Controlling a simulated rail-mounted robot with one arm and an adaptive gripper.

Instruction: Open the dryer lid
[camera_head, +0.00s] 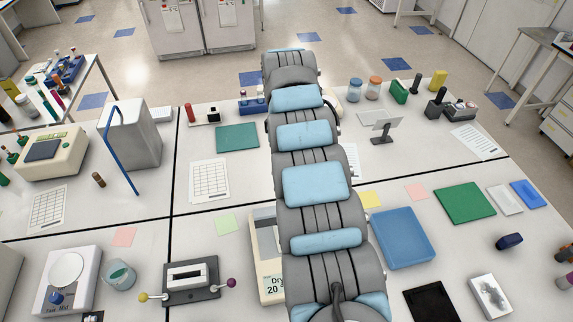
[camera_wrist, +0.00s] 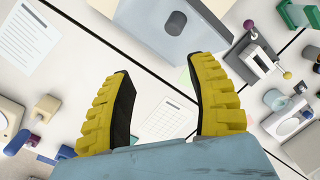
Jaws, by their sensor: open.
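A beige device with a display reading "Dry" and "20" (camera_head: 268,256) stands at the front middle of the bench in the head view. My arm covers most of it, and its lid cannot be made out. I cannot identify it in the wrist view. My gripper (camera_wrist: 160,66) shows in the wrist view with its two yellow, black-padded fingers wide apart and nothing between them. It is above the bench, with a grey box (camera_wrist: 165,28) beyond the fingertips. The gripper itself cannot be made out in the head view.
The grey box with a blue rod (camera_head: 122,150) stands at the back left. A dark device with two knobbed levers (camera_head: 190,280) is left of the labelled device. A blue flat box (camera_head: 403,238) lies to its right. A balance (camera_head: 68,280) stands front left. Loose papers lie between.

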